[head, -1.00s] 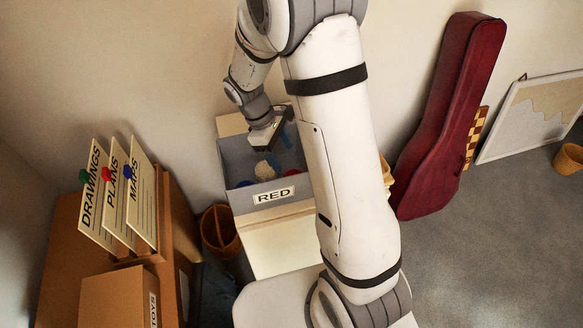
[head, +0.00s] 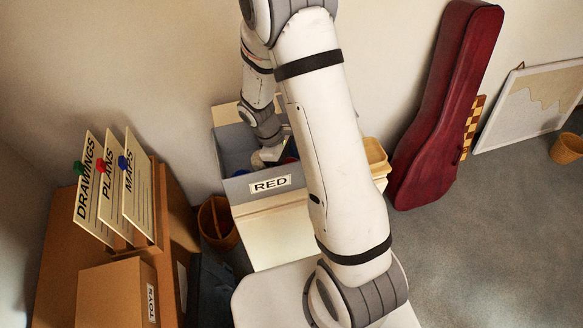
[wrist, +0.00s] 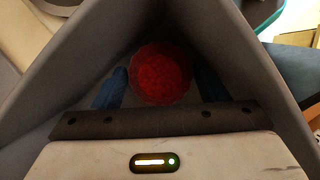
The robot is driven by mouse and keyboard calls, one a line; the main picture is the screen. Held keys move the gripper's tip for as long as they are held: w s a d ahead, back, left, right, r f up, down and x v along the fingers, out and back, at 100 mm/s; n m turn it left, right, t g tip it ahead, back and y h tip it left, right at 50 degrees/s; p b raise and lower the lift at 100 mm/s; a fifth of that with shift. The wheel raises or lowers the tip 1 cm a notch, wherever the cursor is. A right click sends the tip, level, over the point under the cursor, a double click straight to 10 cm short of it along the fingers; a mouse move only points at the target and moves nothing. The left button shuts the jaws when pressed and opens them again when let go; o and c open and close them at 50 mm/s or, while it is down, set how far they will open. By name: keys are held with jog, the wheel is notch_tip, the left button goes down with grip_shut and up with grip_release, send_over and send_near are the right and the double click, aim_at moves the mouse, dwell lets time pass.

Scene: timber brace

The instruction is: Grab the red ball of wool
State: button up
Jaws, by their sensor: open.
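The red ball of wool (wrist: 161,73) lies in a corner of a grey box in the wrist view. My gripper (wrist: 160,88) is open, with one blue finger on each side of the ball. I cannot tell whether the fingers touch it. In the head view my gripper (head: 268,158) is down inside the grey box labelled RED (head: 235,188). There the ball is mostly hidden by my arm and the box wall.
The box walls (wrist: 235,45) rise close around my gripper. A tan bin (head: 376,156) stands right of the box and a brown basket (head: 217,222) left of it.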

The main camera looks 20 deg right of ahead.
jog(key=c, duration=0.8)
jog(key=shift+o, duration=0.2)
jog(key=shift+r, duration=0.1)
